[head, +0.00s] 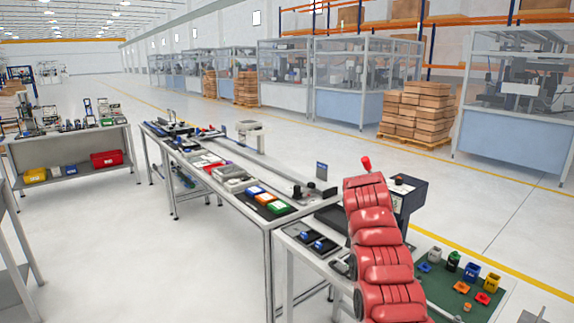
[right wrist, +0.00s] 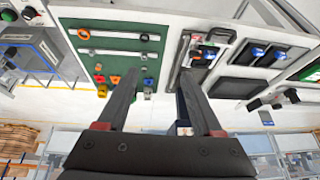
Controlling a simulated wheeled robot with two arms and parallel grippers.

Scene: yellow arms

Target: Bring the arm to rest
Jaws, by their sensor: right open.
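My right gripper (right wrist: 160,72) shows in the right wrist view with two dark fingers spread apart. Nothing is between them. The view is tilted, with the table top along its upper part and the machine cells along its lower part. My left gripper is in neither view.
The green mat (head: 440,290) holds small coloured parts and cups, such as a blue cup (head: 471,273). Black trays with blue parts (head: 318,244) lie to its left. A long bench (head: 270,222) runs away from me.

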